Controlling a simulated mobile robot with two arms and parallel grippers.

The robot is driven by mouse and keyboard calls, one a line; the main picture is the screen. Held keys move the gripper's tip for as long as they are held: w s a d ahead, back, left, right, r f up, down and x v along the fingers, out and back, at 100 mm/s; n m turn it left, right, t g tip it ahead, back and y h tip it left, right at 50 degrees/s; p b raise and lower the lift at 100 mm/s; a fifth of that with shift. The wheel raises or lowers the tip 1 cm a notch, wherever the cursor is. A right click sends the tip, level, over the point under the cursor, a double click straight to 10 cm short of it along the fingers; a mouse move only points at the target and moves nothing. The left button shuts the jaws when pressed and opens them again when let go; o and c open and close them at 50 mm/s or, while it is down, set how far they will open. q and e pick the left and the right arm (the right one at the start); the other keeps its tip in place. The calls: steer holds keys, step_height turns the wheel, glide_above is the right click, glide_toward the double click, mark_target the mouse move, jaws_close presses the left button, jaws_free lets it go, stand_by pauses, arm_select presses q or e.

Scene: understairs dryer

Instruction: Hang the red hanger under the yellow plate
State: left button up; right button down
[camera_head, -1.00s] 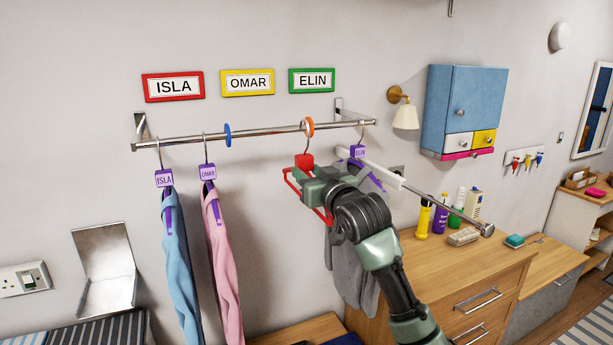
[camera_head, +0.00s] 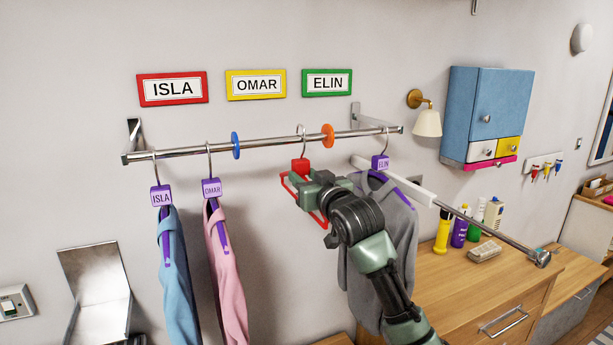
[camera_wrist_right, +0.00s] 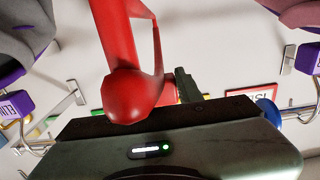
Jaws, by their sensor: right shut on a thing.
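The red hanger (camera_head: 300,165) is in my right gripper (camera_head: 302,180), which is shut on it near its red block. Its hook is at the rail (camera_head: 270,141), between the blue ring (camera_head: 236,145) and the orange ring (camera_head: 328,136); I cannot tell whether the rail bears it. The yellow plate (camera_head: 256,85) reads OMAR and is on the wall, up and left of the hook. The hook is below the left edge of the green ELIN plate (camera_head: 327,83). In the right wrist view the red hanger (camera_wrist_right: 125,85) fills the middle, close to the gripper. My left gripper is not in view.
The red ISLA plate (camera_head: 172,89) is at the left. A blue garment (camera_head: 174,265) and a pink garment (camera_head: 226,265) hang left of the blue ring. A grey garment (camera_head: 388,225) hangs right of the orange ring, behind my arm. The rail between the blue ring and the hanger is clear.

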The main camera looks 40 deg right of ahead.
steer(key=shift+s+f, duration=0.4)
steer(key=shift+f, duration=0.15)
steer(key=shift+w+f, duration=0.1)
steer(key=c, duration=0.9)
jaws_free()
steer(key=shift+w, duration=0.1)
steer(key=shift+o, duration=0.2)
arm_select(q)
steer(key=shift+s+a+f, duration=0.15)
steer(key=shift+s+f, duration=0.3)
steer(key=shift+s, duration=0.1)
